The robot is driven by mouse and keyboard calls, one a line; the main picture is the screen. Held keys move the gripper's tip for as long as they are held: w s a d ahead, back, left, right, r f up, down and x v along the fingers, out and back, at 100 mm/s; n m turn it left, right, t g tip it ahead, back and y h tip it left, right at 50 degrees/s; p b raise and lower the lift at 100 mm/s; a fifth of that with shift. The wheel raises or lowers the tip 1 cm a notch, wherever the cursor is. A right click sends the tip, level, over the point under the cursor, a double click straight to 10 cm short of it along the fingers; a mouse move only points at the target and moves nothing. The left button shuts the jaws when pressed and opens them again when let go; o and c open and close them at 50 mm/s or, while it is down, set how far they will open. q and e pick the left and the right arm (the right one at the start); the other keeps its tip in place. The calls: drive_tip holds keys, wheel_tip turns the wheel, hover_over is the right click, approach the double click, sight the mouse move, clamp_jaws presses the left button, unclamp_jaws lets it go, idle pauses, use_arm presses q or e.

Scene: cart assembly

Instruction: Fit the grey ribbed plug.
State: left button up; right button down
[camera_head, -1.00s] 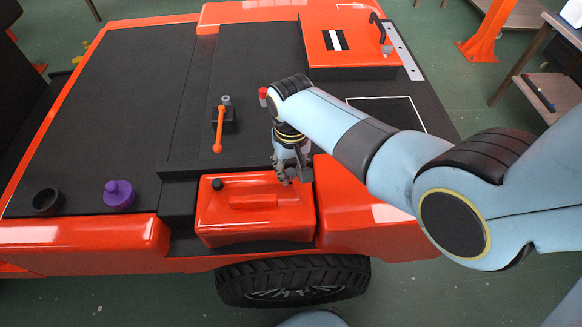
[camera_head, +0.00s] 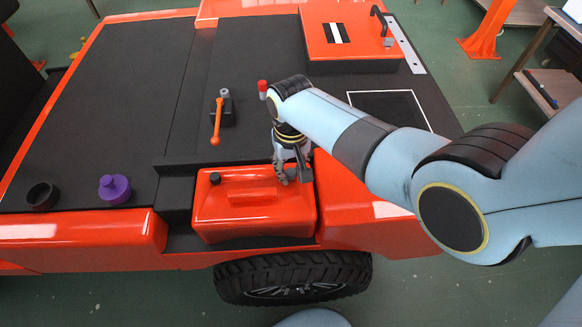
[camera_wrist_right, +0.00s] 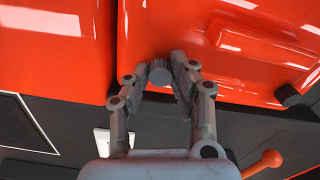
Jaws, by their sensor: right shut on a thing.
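The grey ribbed plug (camera_wrist_right: 160,72) sits between the fingertips of my right gripper (camera_wrist_right: 163,80) in the right wrist view. The right gripper (camera_head: 290,174) is shut on it and points down in the head view. The plug is over the right end of the orange-red can (camera_head: 212,216), close to its top. I cannot tell whether it touches the can, and any opening under it is hidden. The can's black cap (camera_head: 214,178) is at its left end. My left gripper is not in view.
An orange lever (camera_head: 217,125) and a small red knob (camera_head: 262,86) stand on the black deck behind the can. A purple knobbed piece (camera_head: 115,189) and a black cup (camera_head: 42,196) stand at the left. A raised orange box (camera_head: 350,20) is at the back right.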

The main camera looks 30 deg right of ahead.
drive_tip(key=c, duration=1)
unclamp_jaws()
drive_tip(key=shift+c, duration=0.2)
wheel_tip(320, 180, up, 12)
drive_tip(key=shift+s+f, duration=0.1)
